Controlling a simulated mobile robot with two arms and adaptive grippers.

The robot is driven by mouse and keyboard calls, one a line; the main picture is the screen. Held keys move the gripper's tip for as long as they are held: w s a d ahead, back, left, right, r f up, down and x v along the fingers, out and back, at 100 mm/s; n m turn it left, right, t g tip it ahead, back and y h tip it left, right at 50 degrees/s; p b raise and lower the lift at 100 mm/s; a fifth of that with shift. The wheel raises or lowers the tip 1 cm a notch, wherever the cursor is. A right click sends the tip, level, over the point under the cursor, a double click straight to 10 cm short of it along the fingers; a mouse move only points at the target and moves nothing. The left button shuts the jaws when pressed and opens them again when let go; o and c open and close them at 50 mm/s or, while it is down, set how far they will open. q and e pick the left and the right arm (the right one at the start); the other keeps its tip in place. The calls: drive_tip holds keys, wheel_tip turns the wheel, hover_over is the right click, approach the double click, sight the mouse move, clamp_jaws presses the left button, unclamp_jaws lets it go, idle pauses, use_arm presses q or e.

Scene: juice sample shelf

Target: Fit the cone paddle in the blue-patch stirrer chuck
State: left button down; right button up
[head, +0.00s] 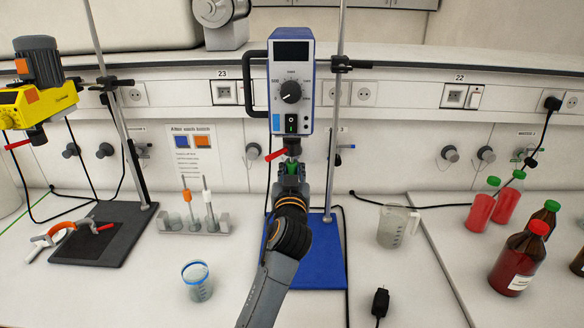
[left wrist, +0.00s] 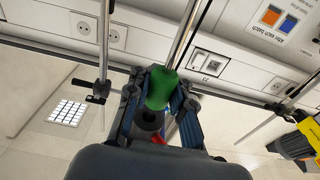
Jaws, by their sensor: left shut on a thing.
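The blue-and-white stirrer (head: 291,80) hangs on a stand rod above a blue base plate (head: 322,270). Its chuck (head: 292,148), with a red handle, faces down. My left gripper (head: 290,172) is directly below the chuck, shut on a green part, taken as the cone paddle's grip (head: 289,167). In the left wrist view, the green grip (left wrist: 161,88) sits between both fingers of the gripper (left wrist: 162,92), with the dark chuck (left wrist: 150,121) close to its end. I cannot tell whether the shaft is inside the chuck. The paddle's lower end is hidden by my arm.
A yellow stirrer (head: 38,95) with an orange patch stands at left over a black plate (head: 105,235). A rack (head: 195,222) holds orange- and white-gripped paddles. A small beaker (head: 197,282), a jug (head: 396,226) and red and brown bottles (head: 519,262) stand around.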

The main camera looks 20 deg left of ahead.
use_arm(q)
drive_tip(key=shift+r, duration=0.35)
